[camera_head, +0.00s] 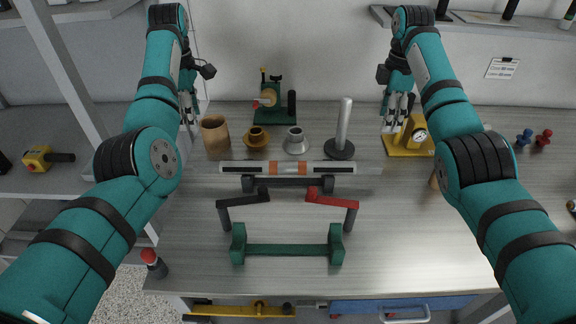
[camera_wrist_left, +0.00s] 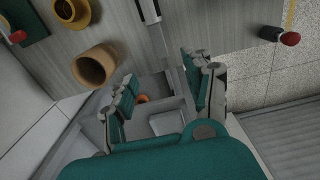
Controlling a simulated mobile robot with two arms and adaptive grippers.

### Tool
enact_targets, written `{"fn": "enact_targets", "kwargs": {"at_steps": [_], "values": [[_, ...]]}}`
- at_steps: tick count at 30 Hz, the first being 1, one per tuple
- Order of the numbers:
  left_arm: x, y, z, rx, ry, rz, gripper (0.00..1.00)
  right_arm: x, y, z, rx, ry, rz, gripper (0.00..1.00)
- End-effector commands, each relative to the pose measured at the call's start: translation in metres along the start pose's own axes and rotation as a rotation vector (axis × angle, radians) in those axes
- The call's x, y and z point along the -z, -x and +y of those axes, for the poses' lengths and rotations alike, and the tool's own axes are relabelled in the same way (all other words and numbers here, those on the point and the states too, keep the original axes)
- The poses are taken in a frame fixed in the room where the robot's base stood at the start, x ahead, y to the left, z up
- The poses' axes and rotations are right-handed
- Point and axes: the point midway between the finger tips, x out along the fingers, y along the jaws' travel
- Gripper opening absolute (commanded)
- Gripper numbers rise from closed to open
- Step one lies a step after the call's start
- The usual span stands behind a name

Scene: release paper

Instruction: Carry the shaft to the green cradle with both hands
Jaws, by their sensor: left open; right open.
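The shaft (camera_head: 288,168), silver and black with orange bands, lies level across a dark cradle (camera_head: 288,184) in the middle of the bench. The green cradle (camera_head: 285,250) stands empty nearer the front edge, with two uprights joined by a low bar. My left gripper (camera_head: 189,112) is open and empty, above the bench, up and left of the shaft's left end. It also shows in the left wrist view (camera_wrist_left: 163,92), with one end of the shaft (camera_wrist_left: 148,10) near the top edge. My right gripper (camera_head: 396,116) is open and empty, up and right of the shaft's right end, beside the yellow gauge stand.
A black-handled arm (camera_head: 245,199) and a red-handled arm (camera_head: 328,199) stand between the two cradles. Behind the shaft are a brown cup (camera_head: 215,134), flanged collars (camera_head: 296,141), an upright rod (camera_head: 343,125) and the yellow gauge stand (camera_head: 408,146). The bench's right front is clear.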

Motion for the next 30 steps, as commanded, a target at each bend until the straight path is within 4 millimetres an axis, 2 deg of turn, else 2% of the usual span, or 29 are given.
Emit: {"fn": "enact_targets", "kwargs": {"at_steps": [4, 8, 24, 30], "values": [[0.000, -0.006, 0.000, 0.001, 0.000, 0.000, 0.52, 0.000, -0.006, 0.000, 0.001, 0.000, 0.000, 0.52], [0.000, -0.022, 0.000, 0.003, 0.000, 0.000, 0.52, 0.000, -0.022, -0.001, 0.003, 0.000, 0.000, 0.52], [0.000, -0.128, -0.001, 0.005, 0.001, -0.001, 0.52, 0.000, -0.127, -0.001, 0.004, -0.001, 0.000, 0.52], [0.001, -0.158, 0.000, 0.003, 0.000, 0.000, 0.52, 0.000, -0.158, 0.000, 0.003, 0.000, 0.000, 0.52]]}}
